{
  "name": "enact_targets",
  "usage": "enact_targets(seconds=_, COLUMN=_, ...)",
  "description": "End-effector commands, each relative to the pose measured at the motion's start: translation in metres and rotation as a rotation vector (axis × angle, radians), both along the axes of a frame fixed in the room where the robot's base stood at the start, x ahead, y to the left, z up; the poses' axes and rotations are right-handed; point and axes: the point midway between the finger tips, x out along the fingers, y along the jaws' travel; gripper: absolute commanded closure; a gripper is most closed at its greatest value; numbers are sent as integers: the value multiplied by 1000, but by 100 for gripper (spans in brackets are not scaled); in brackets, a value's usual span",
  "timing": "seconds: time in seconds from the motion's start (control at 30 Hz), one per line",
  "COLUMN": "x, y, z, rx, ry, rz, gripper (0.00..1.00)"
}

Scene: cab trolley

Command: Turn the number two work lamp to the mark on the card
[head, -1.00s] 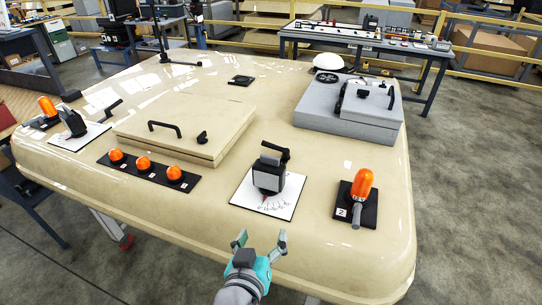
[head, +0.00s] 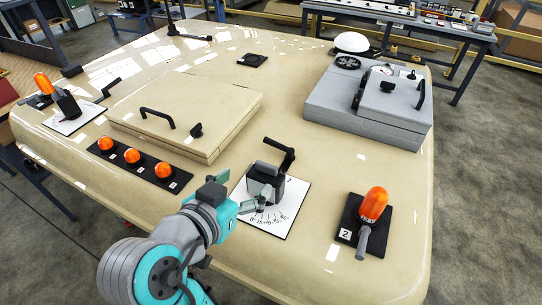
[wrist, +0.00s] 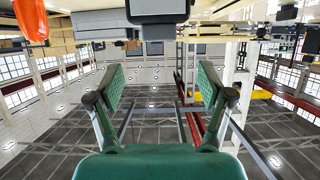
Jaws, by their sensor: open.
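The number two work lamp (head: 266,185) is a dark box-shaped head with a black handle. It stands on a white card (head: 277,222) printed with an angle scale and a "2" at its upper right corner. Which mark the lamp points at is hard to read. My gripper (head: 243,192) is at the near left side of the lamp, open and partly covering the card's left edge. In the wrist view, my open gripper (wrist: 162,88) has nothing between its fingers, and the lamp (wrist: 158,10) shows ahead at the top edge.
An orange beacon (head: 373,205) on a black base marked 2 stands right of the card. Several orange domes (head: 132,156) sit on a black strip to the left. A beige hatch (head: 190,110) and a grey box (head: 370,105) lie behind. Another lamp (head: 66,103) is far left.

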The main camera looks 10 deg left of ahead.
Motion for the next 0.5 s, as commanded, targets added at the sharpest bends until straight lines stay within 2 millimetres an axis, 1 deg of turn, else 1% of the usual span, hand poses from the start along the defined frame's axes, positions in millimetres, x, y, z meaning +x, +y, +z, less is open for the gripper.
enact_targets(seconds=0.17, x=22, y=-10, z=-10, rx=-2, ry=1, rz=-6, gripper=21)
enact_targets(seconds=0.4, x=59, y=-23, z=-26, rx=-3, ry=0, rz=-3, gripper=21)
enact_targets(seconds=0.5, x=71, y=-27, z=-32, rx=-3, ry=0, rz=-3, gripper=21)
